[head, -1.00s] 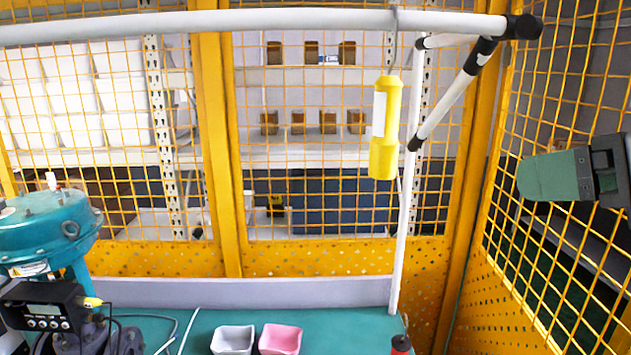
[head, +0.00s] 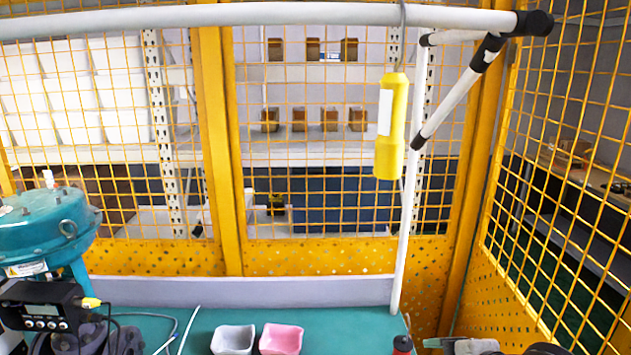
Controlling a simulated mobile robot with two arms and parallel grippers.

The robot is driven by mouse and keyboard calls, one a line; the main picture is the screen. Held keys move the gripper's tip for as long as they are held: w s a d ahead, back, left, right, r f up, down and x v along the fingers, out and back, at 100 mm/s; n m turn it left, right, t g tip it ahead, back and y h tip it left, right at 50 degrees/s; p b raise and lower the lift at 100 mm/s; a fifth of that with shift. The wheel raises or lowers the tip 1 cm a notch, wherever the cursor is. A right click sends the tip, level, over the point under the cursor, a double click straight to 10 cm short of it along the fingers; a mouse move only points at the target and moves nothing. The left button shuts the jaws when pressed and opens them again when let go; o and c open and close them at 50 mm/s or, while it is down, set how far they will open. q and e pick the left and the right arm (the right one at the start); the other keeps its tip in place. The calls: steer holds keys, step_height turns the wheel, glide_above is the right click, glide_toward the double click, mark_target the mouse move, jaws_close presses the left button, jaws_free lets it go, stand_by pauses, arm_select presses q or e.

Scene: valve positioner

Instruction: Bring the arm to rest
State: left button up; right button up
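My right gripper (head: 440,343) shows only as a small part at the bottom right edge of the head view, with a greenish tip pointing left and grey and black parts behind it. It is low, just right of a red and black object on the teal bench. Most of it is cut off by the frame, and I cannot see whether its fingers are open or shut. My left gripper is not in view.
A teal valve actuator (head: 45,232) with a black positioner (head: 42,305) stands at left. A grey bin (head: 233,340), pink bin (head: 281,339) and red-black object (head: 402,345) are on the bench. A yellow pendant (head: 391,125) hangs from the white rail (head: 250,16). Yellow mesh fencing (head: 560,200) encloses the area.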

steer(key=s+d+f+m+g+h, duration=0.2)
steer(key=s+f+m+g+h, duration=0.25)
steer(key=s+f+m, duration=1.4)
step_height(320, 180, down, 35)
steer(key=s+n+g+b, duration=0.1)
steer(key=s+g+b, duration=0.15)
steer(key=b, duration=0.35)
steer(key=s+d+f+b, duration=0.3)
steer(key=s+f, duration=1.2)
steer(key=f, duration=0.3)
steer(key=shift+s+b, duration=0.25)
steer(key=shift+b, duration=0.15)
